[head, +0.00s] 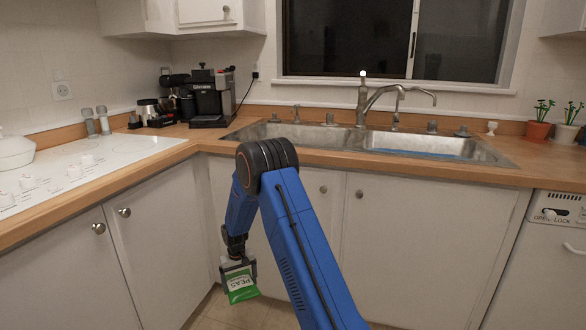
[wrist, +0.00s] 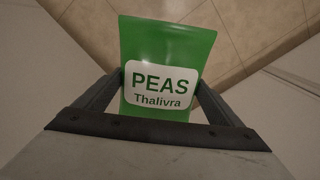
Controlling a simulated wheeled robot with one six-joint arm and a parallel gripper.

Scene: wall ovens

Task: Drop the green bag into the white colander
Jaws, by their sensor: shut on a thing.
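The green bag (head: 241,285), with a white label reading "PEAS", hangs in my gripper (head: 238,268) low in front of the white cabinet doors, above the floor. The wrist view shows the bag (wrist: 166,50) upright between the two fingers of my gripper (wrist: 155,98), which press on its sides. The label reads "PEAS Thalivra". The lower end of the bag in the wrist view is hidden by the gripper body. No white colander shows in either view.
The double sink (head: 440,147) and the wooden counter (head: 510,172) stand above and behind my gripper. A white stove top (head: 95,160) is at left, with a coffee maker (head: 212,97) in the corner. Potted plants (head: 540,128) stand at far right.

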